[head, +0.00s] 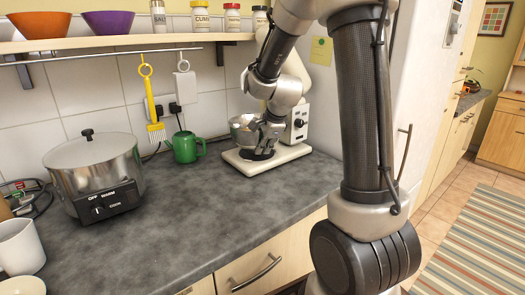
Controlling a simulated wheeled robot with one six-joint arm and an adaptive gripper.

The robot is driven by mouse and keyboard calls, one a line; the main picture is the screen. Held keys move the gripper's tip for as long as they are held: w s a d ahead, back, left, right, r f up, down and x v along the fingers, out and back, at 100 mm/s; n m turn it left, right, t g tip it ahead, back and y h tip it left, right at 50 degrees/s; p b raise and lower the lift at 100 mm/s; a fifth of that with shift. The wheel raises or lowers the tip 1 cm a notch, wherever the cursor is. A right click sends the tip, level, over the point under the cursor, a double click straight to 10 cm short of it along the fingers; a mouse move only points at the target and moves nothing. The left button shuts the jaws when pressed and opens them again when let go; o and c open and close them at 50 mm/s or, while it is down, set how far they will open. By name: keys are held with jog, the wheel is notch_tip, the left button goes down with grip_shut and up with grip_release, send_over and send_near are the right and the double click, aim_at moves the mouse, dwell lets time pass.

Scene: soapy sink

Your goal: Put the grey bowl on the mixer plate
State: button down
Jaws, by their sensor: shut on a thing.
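The grey bowl (240,132) is above the left part of the mixer's white base, partly hidden by my gripper. My gripper (257,136) comes down from above and is shut on the bowl's right side. The white mixer (297,123) stands against the wall on the counter, and my arm hides much of its body. The mixer plate (237,156) is the low, pale base under the bowl. A dark shape covers part of it below the gripper. I cannot tell whether the bowl touches the plate.
A large silver pot (95,168) stands further left. White cups are at the front left. A shelf (120,42) with bowls and jars runs above. The middle of the grey counter (175,215) is clear.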

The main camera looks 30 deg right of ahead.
jog(key=shift+f, duration=0.85)
jog(key=c, duration=1.4)
grip_release()
jog(key=shift+f, duration=0.1)
jog(key=a+v, duration=0.1)
jog(key=v, duration=1.1)
jog(key=s+r+n, duration=0.1)
jog(key=s+n, duration=0.5)
jog(key=s, duration=0.2)
jog(key=s+a+r+n+g, duration=0.1)
jog(key=s+n, duration=0.6)
jog(key=s, duration=0.1)
jog(key=s+r+n, duration=0.1)
jog(key=s+n, duration=0.5)
jog(key=s, duration=0.3)
jog(key=shift+a+n+g+h, duration=0.25)
jog(key=shift+n+g+h, duration=0.05)
jog(key=shift+n, duration=0.1)
